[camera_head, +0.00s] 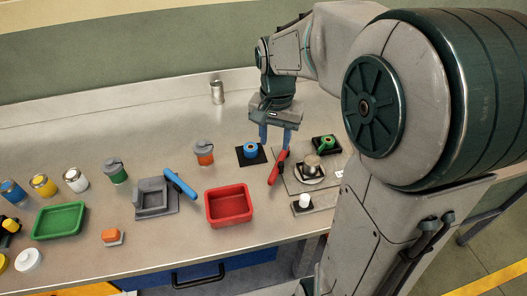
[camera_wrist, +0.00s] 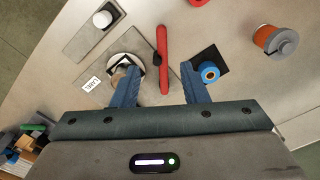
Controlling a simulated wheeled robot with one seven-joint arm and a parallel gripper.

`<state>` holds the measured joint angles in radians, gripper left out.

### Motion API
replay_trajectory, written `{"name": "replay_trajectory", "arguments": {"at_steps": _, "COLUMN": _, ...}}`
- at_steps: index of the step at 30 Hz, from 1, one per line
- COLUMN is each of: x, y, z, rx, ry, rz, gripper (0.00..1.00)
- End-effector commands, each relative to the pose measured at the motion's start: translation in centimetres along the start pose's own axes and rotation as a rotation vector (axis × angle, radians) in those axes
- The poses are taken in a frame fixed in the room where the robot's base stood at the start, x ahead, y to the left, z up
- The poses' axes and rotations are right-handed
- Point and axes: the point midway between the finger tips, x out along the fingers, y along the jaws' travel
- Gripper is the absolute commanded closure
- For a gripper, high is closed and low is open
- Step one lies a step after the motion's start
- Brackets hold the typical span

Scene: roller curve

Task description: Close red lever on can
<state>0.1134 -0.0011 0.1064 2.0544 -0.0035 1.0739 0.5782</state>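The red lever (camera_head: 278,167) stands out to the left of a small metallic can (camera_head: 311,163) that sits in a round holder on a grey base plate. In the wrist view the red lever (camera_wrist: 163,58) runs up between my fingertips, and the can (camera_wrist: 122,70) is partly hidden by the left finger. My gripper (camera_head: 276,141) is open and points down, above and just behind the red lever. In the wrist view my gripper (camera_wrist: 159,82) has its two fingers apart, with nothing held between them.
Near the lever are a blue roll (camera_head: 250,149) on a black pad, a green-handled piece (camera_head: 324,143), a white-capped fixture (camera_head: 305,201) and a red tray (camera_head: 229,206). An orange can (camera_head: 204,153) and a blue-handled grey fixture (camera_head: 155,195) stand left. The table's back is mostly clear.

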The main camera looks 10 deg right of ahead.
Motion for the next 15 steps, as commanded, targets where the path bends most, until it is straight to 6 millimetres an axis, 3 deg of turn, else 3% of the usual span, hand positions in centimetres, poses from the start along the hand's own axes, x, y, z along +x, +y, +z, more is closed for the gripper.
{"name": "replay_trajectory", "arguments": {"at_steps": 8, "x": 2.2, "y": -0.4, "z": -0.5, "rx": 0.03, "ry": -0.018, "rz": 0.008, "gripper": 0.6}}
{"name": "replay_trajectory", "arguments": {"at_steps": 15, "x": 7.2, "y": -0.3, "z": -0.4, "rx": 0.029, "ry": -0.02, "rz": 0.009, "gripper": 0.6}}
